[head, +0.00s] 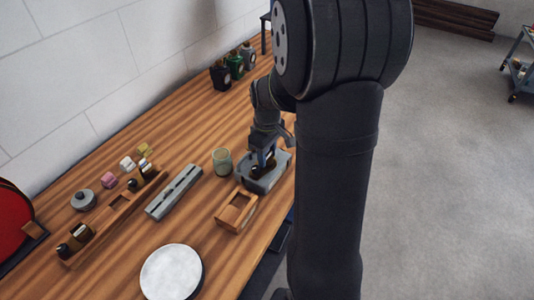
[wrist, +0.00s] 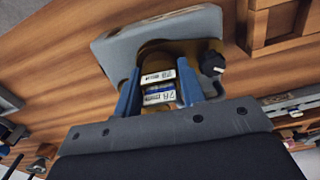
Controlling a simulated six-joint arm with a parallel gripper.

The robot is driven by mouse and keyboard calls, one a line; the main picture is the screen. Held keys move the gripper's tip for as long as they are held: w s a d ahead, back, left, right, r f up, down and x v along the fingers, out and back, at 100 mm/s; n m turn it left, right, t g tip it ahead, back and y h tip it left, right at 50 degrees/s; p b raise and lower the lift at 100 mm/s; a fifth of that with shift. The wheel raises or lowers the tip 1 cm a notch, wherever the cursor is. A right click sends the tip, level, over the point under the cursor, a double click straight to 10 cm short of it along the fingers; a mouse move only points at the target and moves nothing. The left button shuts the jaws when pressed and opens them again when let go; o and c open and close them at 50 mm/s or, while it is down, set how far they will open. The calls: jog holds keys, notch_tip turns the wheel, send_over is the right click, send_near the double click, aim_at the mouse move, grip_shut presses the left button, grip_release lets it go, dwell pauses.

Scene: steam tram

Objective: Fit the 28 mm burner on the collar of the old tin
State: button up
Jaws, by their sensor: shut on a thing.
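My gripper (head: 264,157) is low over a grey block-like holder (head: 275,172) near the right edge of the bench. In the wrist view its blue fingers (wrist: 158,91) are shut on a brass-coloured burner (wrist: 158,88) with a white "28 mm" label. A second white label with similar lettering shows just beyond it. A black knob (wrist: 212,63) sticks out at the right. A dark brownish round body sits in the opening of the grey holder, which also shows in the wrist view (wrist: 195,22). I cannot tell whether it is the old tin, or whether burner and collar touch.
A wooden box (head: 250,204) stands close to the holder, and a green jar (head: 222,161) left of it. Dark and green containers (head: 235,66) stand at the back.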

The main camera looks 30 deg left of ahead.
jog(key=o, duration=1.1)
jog(key=shift+f, duration=0.1)
jog(key=shift+r, duration=0.4)
notch_tip(320, 180, up, 6)
jog(key=shift+f, duration=0.2)
jog(key=shift+s+a+r, duration=0.3)
jog(key=shift+a, duration=0.25)
jog(key=shift+n, duration=0.3)
jog(key=s+a, duration=0.2)
jog(key=a, duration=0.1)
jog(key=s+a, duration=0.3)
jog(key=a, duration=0.1)
jog(key=s+a+r, duration=0.1)
jog(key=s+a, duration=0.1)
jog(key=a, duration=0.2)
jog(key=shift+s+a, duration=0.15)
jog(key=shift+s, duration=0.05)
jog(key=s+a, duration=0.3)
jog(key=s, duration=0.1)
jog(key=s+a, duration=0.3)
jog(key=s, duration=0.1)
jog(key=s+a+r, duration=0.1)
jog(key=s+a, duration=0.2)
jog(key=s, duration=0.1)
jog(key=shift+s+a, duration=0.4)
